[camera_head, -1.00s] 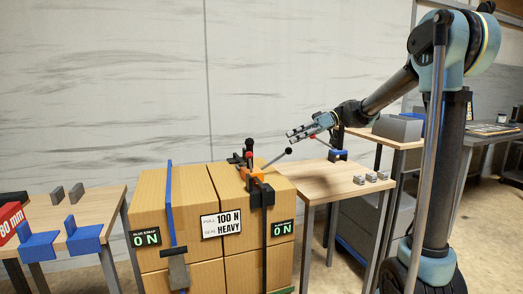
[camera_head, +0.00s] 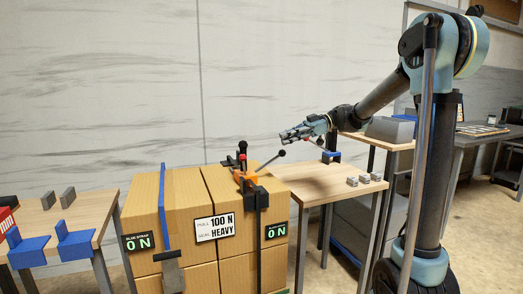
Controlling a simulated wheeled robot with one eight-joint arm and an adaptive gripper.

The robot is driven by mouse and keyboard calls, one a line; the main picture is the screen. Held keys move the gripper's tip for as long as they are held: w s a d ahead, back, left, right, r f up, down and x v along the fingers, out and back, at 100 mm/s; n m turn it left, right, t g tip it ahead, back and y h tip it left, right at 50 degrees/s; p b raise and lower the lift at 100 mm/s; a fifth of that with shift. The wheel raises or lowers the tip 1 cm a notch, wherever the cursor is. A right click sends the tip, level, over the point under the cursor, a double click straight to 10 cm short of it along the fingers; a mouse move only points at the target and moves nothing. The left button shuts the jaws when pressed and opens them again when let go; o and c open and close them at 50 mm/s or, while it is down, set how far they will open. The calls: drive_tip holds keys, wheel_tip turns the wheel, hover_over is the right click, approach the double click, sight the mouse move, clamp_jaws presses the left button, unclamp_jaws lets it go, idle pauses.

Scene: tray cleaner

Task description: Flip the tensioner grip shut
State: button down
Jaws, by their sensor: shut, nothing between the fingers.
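The tensioner (camera_head: 248,183) sits on top of the right-hand carton stack, at the strap. It has an orange and black body with a red part. A thin lever with a black ball knob (camera_head: 281,153) slants up and right from it. I cannot tell which of its upright parts is the grip. My gripper (camera_head: 284,136) is shut and empty, pointing left. In the picture it is just above the ball knob, with a small gap. The depth between them is unclear.
The cartons carry a blue strap (camera_head: 162,210) at left and a dark strap below the tensioner. A wooden table (camera_head: 315,182) at right holds small grey blocks (camera_head: 365,179) and a blue holder (camera_head: 331,157). A left table (camera_head: 85,215) holds blue fixtures.

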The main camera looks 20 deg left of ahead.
hover_over(244, 165)
drive_tip(key=w+d, duration=0.2)
drive_tip(key=d, duration=0.1)
wheel_tip(244, 165, down, 4)
drive_tip(key=shift+w+f, duration=0.1)
drive_tip(key=shift+f, duration=0.05)
drive_tip(key=shift+a, duration=0.1)
drive_tip(key=shift+s+a+h, duration=0.15)
drive_tip(key=shift+s+h, duration=0.05)
drive_tip(key=shift+h, duration=0.2)
